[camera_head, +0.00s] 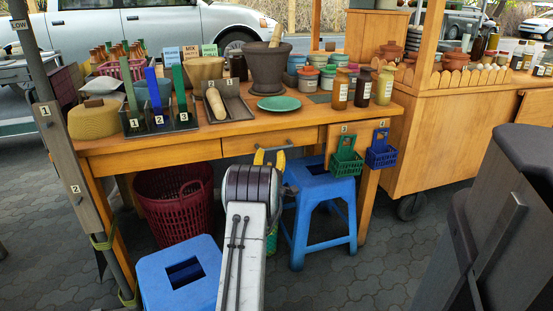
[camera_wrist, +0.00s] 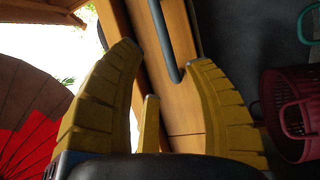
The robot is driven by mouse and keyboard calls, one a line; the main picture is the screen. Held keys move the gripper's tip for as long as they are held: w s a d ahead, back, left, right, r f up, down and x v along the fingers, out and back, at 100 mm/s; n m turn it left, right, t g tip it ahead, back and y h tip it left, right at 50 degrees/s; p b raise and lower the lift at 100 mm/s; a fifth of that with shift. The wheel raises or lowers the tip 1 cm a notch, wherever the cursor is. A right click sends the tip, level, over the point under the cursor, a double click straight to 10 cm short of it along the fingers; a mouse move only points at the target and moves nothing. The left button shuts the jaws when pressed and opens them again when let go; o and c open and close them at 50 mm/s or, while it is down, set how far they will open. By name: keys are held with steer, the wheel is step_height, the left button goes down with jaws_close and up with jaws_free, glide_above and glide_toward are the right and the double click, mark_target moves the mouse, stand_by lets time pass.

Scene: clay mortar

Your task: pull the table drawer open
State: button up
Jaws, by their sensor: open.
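The wooden table (camera_head: 110,147) has a drawer (camera_head: 236,145) in its front, and the drawer looks shut. The dark bar handle (camera_wrist: 163,40) runs along the wooden drawer front in the wrist view. My gripper (camera_head: 270,155) is at the drawer front in the head view, with its yellow fingers just beyond my arm. In the wrist view my gripper (camera_wrist: 163,58) is open, one finger on each side of the handle's near end. I cannot tell whether a finger touches the handle. My arm hides part of the space below the drawer.
Blue stools (camera_head: 180,275) (camera_head: 325,187) stand at both sides of my arm. A dark red basket (camera_head: 175,205) is under the table. Green (camera_head: 345,160) and blue (camera_head: 381,153) small baskets hang right of the drawer. A mortar (camera_head: 270,68) and jars stand on the tabletop.

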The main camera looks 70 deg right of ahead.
mark_target(277, 148)
steer(key=shift+s+d+f+b, duration=0.5)
steer(key=shift+s+d+b, duration=0.15)
steer(key=shift+s, duration=0.05)
steer(key=b+x, duration=0.3)
steer(key=b, duration=0.1)
steer(key=shift+w+d, duration=0.1)
steer(key=shift+d, duration=0.25)
steer(key=shift+w+d+r, duration=0.15)
steer(key=shift+d+r, duration=0.2)
steer(key=shift+d, duration=0.25)
steer(key=shift+w+d+r+b, duration=0.15)
steer(key=shift+d+b, duration=0.15)
steer(key=shift+d, duration=0.4)
steer(key=shift+o, duration=0.3)
jaws_close()
